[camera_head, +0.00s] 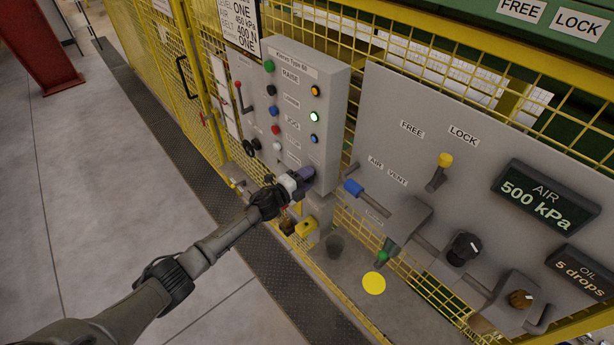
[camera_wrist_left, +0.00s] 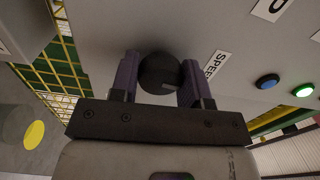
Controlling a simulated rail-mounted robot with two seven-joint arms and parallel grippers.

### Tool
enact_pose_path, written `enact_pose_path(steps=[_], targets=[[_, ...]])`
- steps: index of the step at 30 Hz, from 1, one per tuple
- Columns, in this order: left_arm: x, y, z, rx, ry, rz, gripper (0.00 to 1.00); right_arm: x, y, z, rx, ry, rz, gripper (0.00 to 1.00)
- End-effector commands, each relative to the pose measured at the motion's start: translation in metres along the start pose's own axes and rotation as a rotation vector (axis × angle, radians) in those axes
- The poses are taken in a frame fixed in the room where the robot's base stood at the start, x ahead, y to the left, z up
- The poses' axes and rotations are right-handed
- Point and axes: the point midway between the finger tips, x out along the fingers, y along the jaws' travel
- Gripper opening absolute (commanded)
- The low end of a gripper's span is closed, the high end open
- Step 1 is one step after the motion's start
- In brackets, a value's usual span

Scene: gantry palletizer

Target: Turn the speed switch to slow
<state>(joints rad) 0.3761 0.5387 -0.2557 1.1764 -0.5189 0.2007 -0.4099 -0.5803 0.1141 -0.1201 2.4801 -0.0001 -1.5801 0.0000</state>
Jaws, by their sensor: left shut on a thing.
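The speed switch (camera_wrist_left: 158,70) is a round black knob on a grey panel, beside a white label that reads "SPEE" before it is cut off (camera_wrist_left: 214,64) in the left wrist view. A pale pointer mark shows on the knob's right side. My left gripper (camera_head: 306,174) is at the lower part of the grey control box (camera_head: 318,95) in the head view. In the left wrist view its purple fingers (camera_wrist_left: 158,82) stand on both sides of the knob, shut on it. The gripper hides the knob in the head view. My right gripper is not in view.
To the right, a panel (camera_head: 480,140) carries a blue-handled lever (camera_head: 353,187), a yellow-tipped lever (camera_head: 445,160) and a black knob (camera_head: 463,248). Yellow mesh fencing stands behind.

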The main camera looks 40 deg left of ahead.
Motion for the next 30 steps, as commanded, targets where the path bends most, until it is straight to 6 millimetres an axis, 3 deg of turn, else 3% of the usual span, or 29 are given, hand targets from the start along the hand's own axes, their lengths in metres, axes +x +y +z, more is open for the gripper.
enact_pose_path(steps=[12, 27, 28, 30], targets=[[0.0002, -0.0007, -0.0003, -0.141, 0.001, -0.001, 0.19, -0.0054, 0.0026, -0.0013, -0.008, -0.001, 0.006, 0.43], [0.0002, -0.0004, -0.0003, -0.154, 0.001, -0.001, 0.19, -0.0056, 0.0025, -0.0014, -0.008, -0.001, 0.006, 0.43], [0.0002, -0.0004, -0.0003, -0.154, 0.001, -0.001, 0.44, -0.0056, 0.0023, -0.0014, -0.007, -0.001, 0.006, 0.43], [0.0002, -0.0004, -0.0003, -0.154, 0.000, -0.001, 0.51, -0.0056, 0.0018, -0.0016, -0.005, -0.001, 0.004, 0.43]])
